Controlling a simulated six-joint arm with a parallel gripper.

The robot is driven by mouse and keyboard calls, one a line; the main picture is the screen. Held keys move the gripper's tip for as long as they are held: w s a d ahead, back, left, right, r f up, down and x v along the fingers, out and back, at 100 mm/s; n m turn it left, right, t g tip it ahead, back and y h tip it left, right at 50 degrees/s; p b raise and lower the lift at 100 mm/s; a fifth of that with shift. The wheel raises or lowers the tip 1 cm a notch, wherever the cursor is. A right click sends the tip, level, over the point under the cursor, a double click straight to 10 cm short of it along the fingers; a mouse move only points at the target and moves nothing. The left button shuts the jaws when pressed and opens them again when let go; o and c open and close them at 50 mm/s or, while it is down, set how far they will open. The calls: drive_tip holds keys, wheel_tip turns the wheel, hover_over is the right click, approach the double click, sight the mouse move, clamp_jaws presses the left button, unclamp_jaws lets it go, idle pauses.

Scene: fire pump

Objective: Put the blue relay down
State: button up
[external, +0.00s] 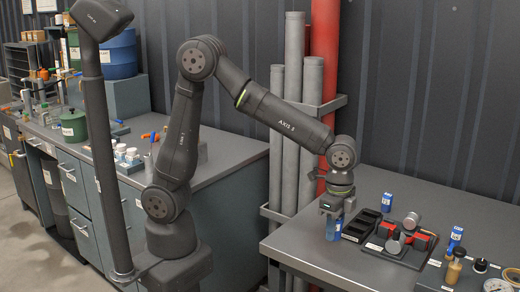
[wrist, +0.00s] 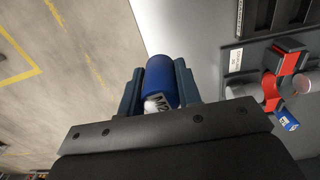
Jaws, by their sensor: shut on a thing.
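My gripper (external: 335,212) is shut on a blue relay (external: 333,230), held upright or nearly so at the left edge of the right-hand table. In the wrist view the blue relay (wrist: 161,82) sits between my two fingers (wrist: 158,90), with a white label partly showing "M2". It is near the border of the table and the floor in that view. Whether its bottom touches the table is hidden. Another blue relay (external: 387,202) stands at the back of the table, and one more (external: 455,238) stands to the right.
A black slotted tray (external: 362,225) lies right beside my gripper. A plate with red valve parts (external: 420,240) is right of it. A tan bottle (external: 453,270) stands at the front right. Grey and red pipes (external: 325,60) rise behind the table. The table's front left is clear.

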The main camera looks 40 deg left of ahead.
hover_over(344, 250)
wheel_tip(344, 250, down, 5)
drive_tip(key=shift+f, duration=1.8)
drive_tip(key=shift+f, duration=0.2)
drive_tip(key=o, duration=1)
drive_tip(key=r, duration=1.6)
drive_tip(key=shift+w+d+r, duration=0.1)
drive_tip(key=shift+w+r, duration=0.1)
drive_tip(key=shift+w, duration=0.2)
drive_tip(key=shift+r, duration=0.5)
drive_tip(key=shift+c, duration=1.3)
